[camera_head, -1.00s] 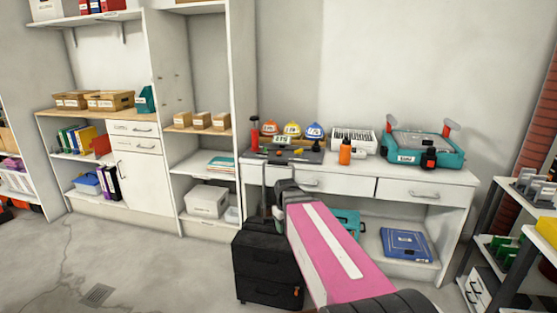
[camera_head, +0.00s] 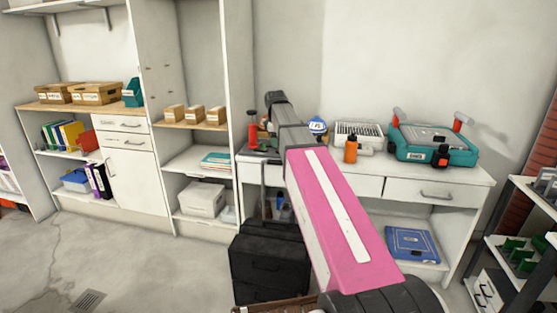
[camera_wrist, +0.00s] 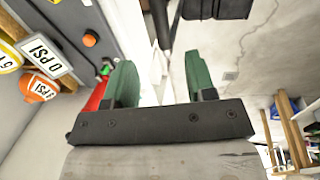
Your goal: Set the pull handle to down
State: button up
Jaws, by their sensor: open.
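The black suitcase (camera_head: 268,262) stands upright on the floor in front of the white desk. Its pull handle (camera_head: 263,188) is raised above it; my arm hides part of it in the head view. In the wrist view, the suitcase (camera_wrist: 215,8) is at the top edge, and what looks like its handle's dark rod (camera_wrist: 162,22) runs down beyond the gap between my fingers. My gripper (camera_wrist: 160,62) is open, with two green fingers apart and nothing visibly held. The fingers are not discernible in the head view, and contact with the handle cannot be told.
In the wrist view, the desk's items lie close on the left. A shelf rack stands at right. Floor at left is clear.

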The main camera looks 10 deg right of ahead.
aim_at(278, 161)
jog(key=f, duration=0.3)
jog(key=w+f, duration=0.1)
jog(key=f, duration=0.3)
jog(key=w+f, duration=0.1)
jog(key=f, duration=0.2)
jog(key=shift+d+f, duration=0.2)
jog(key=shift+d, duration=0.2)
grip_shut()
jog(key=shift+s+f, duration=0.1)
jog(key=shift+f, duration=0.05)
